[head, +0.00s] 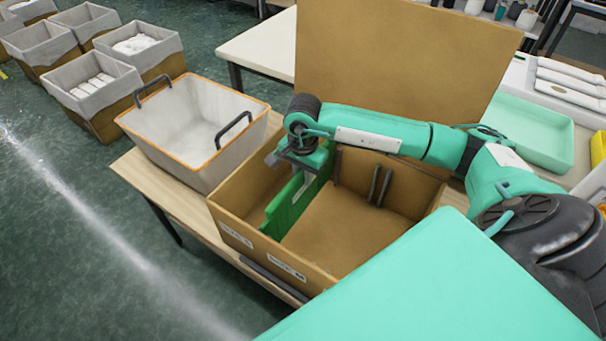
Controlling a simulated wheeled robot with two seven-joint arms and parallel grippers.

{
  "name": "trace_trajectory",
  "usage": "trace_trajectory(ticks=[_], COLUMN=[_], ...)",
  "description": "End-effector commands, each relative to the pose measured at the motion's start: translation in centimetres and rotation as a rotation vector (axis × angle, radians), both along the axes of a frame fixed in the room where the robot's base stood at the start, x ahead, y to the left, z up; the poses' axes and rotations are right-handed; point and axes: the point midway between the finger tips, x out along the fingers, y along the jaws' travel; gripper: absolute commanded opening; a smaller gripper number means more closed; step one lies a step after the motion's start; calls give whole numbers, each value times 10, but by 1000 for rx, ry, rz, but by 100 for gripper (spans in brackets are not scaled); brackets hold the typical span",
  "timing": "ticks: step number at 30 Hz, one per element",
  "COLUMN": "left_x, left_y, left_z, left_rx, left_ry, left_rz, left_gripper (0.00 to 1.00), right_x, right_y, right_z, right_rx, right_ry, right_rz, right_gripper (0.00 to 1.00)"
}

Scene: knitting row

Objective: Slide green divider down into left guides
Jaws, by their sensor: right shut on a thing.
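The green divider (287,212) stands roughly upright inside the left part of the brown open box (262,243). My right gripper (300,168) is above the box and shut on the divider's top edge; its fingertips are partly hidden by the wrist. The divider's lower edge reaches down into the box, but I cannot tell whether it touches the floor. The left guides are not clearly visible around the divider. A pair of dark guides (379,186) shows on the box's far wall, right of the divider. My left gripper is not in view.
A grey bin with orange rim and dark handles (184,122) stands left of the box on the wooden table (160,192). A large brown panel (400,65) rises behind the box. A mint tray (530,132) lies at right. Several bins stand on the floor at upper left.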

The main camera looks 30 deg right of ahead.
Motion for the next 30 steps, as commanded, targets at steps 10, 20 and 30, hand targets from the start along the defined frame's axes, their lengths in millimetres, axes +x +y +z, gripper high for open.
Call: trace_trajectory(ticks=[10,20,30], left_x=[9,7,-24], left_y=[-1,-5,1], left_z=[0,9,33], left_rx=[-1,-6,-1], left_ry=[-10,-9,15], left_rz=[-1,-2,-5], left_gripper=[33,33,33], right_x=[0,1,1], right_y=[0,0,0], right_z=[0,23,101], right_rx=[0,-1,0], right_ry=[0,-4,-3], right_rz=[0,0,1], right_gripper=[43,43,43])
